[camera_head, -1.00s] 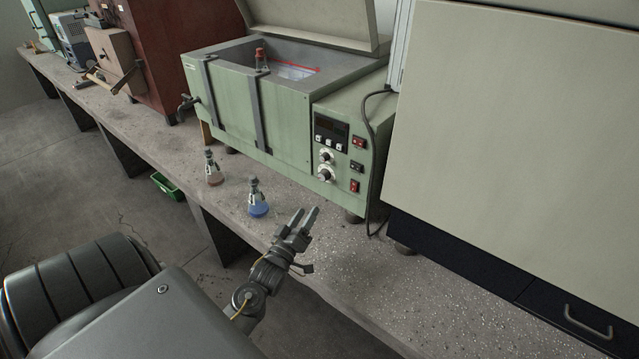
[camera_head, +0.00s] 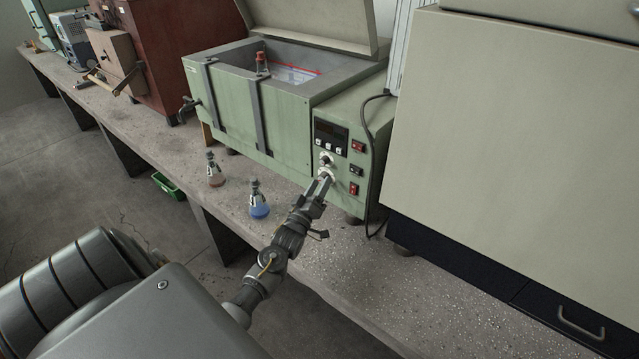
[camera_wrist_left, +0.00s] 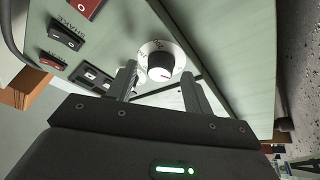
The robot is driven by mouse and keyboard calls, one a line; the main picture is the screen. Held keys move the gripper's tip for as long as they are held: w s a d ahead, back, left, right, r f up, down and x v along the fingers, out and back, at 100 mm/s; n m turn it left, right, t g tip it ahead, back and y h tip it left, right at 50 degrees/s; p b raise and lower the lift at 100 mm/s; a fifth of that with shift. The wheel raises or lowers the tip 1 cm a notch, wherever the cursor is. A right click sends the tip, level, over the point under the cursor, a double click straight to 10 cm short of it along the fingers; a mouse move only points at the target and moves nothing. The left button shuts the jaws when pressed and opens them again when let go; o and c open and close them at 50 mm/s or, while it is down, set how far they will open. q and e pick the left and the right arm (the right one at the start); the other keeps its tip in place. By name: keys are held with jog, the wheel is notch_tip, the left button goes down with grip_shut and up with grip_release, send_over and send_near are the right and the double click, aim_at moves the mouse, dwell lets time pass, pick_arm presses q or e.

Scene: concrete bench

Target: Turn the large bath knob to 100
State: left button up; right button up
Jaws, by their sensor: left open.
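The green water bath (camera_head: 270,120) stands on the bench with its control panel at the right end. The large bath knob (camera_head: 327,173) is the lower of two dials on the panel, partly covered by my gripper. In the left wrist view the knob (camera_wrist_left: 160,66) shows a dark, pale-faced cap on a white marked dial. My left gripper (camera_head: 325,182) is open, its fingers pointing at this knob. In the wrist view the fingers (camera_wrist_left: 160,82) are on either side below the knob, and I cannot tell whether they touch it. My right gripper is not in view.
The smaller knob (camera_head: 325,158) sits just above. Switches (camera_head: 356,170) line the panel's right side. A blue flask (camera_head: 259,200) and a brownish flask (camera_head: 215,170) stand on the bench. A black cable (camera_head: 368,150) hangs right of the panel, before a large beige cabinet (camera_head: 510,140).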

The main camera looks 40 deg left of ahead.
pick_arm(q)
jog(key=shift+w+a+r, duration=0.1)
jog(key=shift+w, duration=0.25)
jog(key=shift+c, duration=0.4)
jog(key=c, duration=0.9)
